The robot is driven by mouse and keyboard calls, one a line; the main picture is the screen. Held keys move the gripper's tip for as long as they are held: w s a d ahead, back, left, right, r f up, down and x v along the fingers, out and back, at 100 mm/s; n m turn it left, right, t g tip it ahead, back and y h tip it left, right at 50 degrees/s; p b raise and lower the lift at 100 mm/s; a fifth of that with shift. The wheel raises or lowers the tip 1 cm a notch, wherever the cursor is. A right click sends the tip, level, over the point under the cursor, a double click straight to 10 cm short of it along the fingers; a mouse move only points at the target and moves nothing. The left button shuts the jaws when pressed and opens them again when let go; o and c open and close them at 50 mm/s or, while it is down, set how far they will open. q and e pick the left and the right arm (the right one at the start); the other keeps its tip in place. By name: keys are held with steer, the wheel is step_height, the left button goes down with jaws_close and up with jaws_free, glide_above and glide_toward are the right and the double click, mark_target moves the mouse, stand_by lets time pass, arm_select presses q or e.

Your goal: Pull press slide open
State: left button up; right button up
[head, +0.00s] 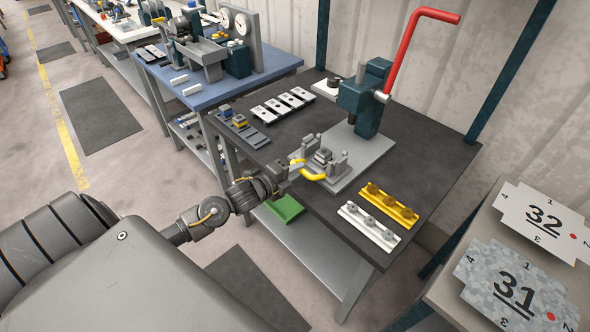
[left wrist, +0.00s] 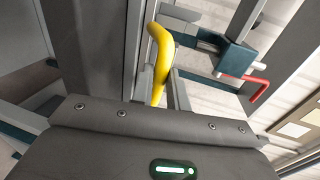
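The press (head: 366,100) is dark teal with a long red lever (head: 408,45) and stands on a grey base on the dark workbench. Its slide (head: 323,158) carries a small stacked grey part and has a curved yellow handle (head: 312,176) at the front. My left gripper (head: 293,168) is at the left end of this handle. In the left wrist view the yellow handle (left wrist: 160,60) runs down close in front of the gripper body, with grey parts on both sides. Whether the fingers press on it cannot be told. My right gripper is not in view.
White plates (head: 283,103) lie at the bench's back left. A yellow strip (head: 388,205) and a white strip (head: 369,226) with round knobs lie at the front right. A green tray (head: 286,208) is on the lower shelf. A blue bench (head: 262,72) stands behind.

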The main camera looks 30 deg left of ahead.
arm_select(q)
steer(key=o, duration=0.5)
steer(key=shift+s+a, duration=0.1)
steer(key=shift+s, duration=0.2)
steer(key=shift+c, duration=0.2)
steer(key=shift+s, duration=0.1)
steer(key=b+v, duration=0.2)
steer(key=v, duration=0.8)
steer(key=shift+s, duration=0.25)
steer(key=shift+a, duration=0.15)
